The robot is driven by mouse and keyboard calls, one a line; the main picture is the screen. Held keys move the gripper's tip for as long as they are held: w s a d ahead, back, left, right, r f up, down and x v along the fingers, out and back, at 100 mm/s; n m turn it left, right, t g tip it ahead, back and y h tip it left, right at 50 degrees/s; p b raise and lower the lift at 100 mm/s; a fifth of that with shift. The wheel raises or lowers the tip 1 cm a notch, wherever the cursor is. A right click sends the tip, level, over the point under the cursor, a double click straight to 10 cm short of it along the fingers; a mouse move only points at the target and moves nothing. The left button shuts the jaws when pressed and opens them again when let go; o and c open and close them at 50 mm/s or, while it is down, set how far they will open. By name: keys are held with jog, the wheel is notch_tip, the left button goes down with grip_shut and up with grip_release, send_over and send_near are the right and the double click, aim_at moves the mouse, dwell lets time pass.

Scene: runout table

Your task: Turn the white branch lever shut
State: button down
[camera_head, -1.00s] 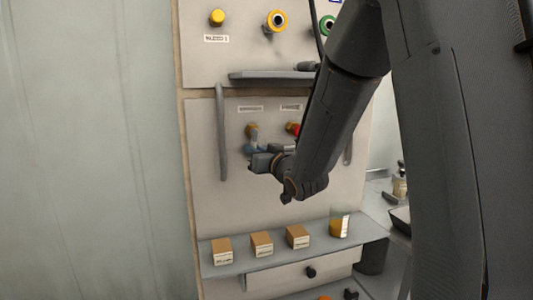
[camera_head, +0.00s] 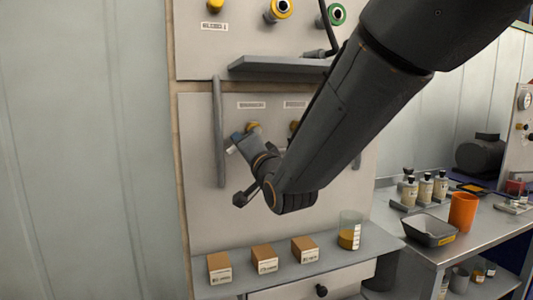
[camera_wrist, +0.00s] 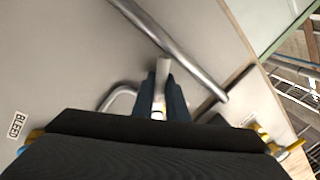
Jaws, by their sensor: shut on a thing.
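My gripper (camera_head: 238,141) is at the left brass valve (camera_head: 253,127) on the grey panel, with its jaws tilted up and left. In the wrist view my gripper (camera_wrist: 165,92) has its dark fingers close together around the white lever (camera_wrist: 163,68), whose pale end sticks out beyond the fingertips. It is shut on this lever. In the head view the lever is mostly hidden by the gripper. The lever's base and its exact angle to the pipe cannot be made out. A second valve (camera_head: 293,126) is mostly hidden behind my arm.
A vertical grey bar handle (camera_head: 219,130) stands just left of the gripper. A shelf ledge (camera_head: 280,65) juts out above. A lower shelf (camera_head: 330,262) holds several cartons and a beaker (camera_head: 350,230). A side table with an orange cup (camera_head: 463,212) is at right.

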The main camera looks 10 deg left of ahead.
jog(key=m+b, duration=0.1)
jog(key=r+m+b, duration=0.1)
jog(key=m+t, duration=0.1)
jog(key=m, duration=0.1)
jog(key=shift+s+a+r+h+b, duration=0.2)
jog(key=shift+a+h+b, duration=0.1)
jog(key=shift+a+b, duration=0.1)
jog(key=shift+r+m+h+b, duration=0.25)
jog(key=shift+r+m+b, duration=0.15)
jog(key=shift+m+b, duration=0.45)
jog(key=shift+r+m+h+b, duration=0.3)
jog(key=shift+m+b, duration=0.2)
jog(key=shift+m, duration=0.65)
jog(key=shift+r+t, duration=0.1)
jog(key=shift+t, duration=0.2)
jog(key=c, duration=1.7)
grip_release()
jog(key=shift+c, duration=0.2)
jog(key=shift+s, duration=0.1)
jog(key=b+v, duration=0.1)
jog(key=v, duration=0.6)
jog(key=shift+s+d+b, duration=0.2)
jog(key=shift+s+b, duration=0.1)
jog(key=shift+s, duration=0.05)
